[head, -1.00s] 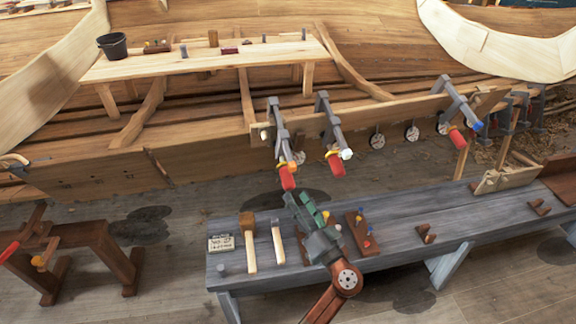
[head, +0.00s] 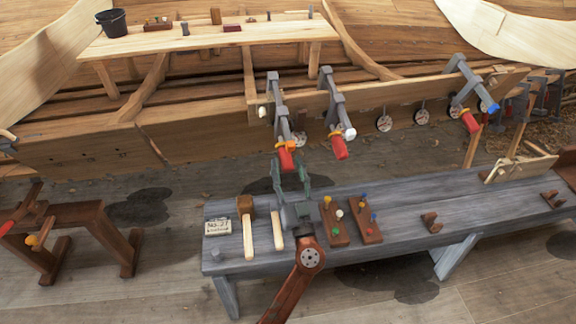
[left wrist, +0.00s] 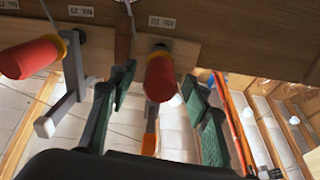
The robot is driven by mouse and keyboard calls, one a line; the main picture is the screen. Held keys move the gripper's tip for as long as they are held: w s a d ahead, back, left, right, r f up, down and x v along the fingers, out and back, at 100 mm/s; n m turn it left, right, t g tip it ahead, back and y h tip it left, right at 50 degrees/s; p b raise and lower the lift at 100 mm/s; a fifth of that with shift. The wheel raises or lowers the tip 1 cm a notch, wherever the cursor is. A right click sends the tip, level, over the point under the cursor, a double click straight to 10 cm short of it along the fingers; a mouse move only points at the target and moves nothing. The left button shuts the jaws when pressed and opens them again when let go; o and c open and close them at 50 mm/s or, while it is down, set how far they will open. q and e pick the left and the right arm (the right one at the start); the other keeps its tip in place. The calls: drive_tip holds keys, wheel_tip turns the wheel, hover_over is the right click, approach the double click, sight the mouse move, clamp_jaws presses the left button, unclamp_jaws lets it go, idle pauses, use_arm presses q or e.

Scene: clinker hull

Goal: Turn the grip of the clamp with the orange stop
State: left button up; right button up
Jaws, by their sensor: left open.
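The clamp with the orange stop (head: 292,143) hangs on the hull plank, the leftmost of the clamps in the head view. Its red grip (head: 286,160) points down toward me. My left gripper (head: 289,172) is open, with its green fingers at either side of the lower end of that grip. In the left wrist view the red grip (left wrist: 160,78) stands between the two fingertips (left wrist: 160,88), with gaps on both sides, and the orange stop (left wrist: 149,140) shows below it. I cannot tell how deep the grip sits between the fingers. My right gripper is not in view.
A clamp with a white stop (head: 350,134) hangs close to the right; its red grip (left wrist: 28,58) is at left in the wrist view. A blue-stop clamp (head: 489,107) is farther right. Below is a grey bench (head: 400,215) with mallets and peg blocks.

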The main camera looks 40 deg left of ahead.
use_arm(q)
drive_tip(key=shift+w+a+r, duration=0.1)
drive_tip(key=shift+w+a, duration=0.05)
drive_tip(key=shift+a, duration=0.05)
drive_tip(key=shift+c, duration=0.6)
drive_tip(key=c, duration=1)
drive_tip(key=shift+c, duration=0.2)
drive_tip(key=shift+m, duration=0.3)
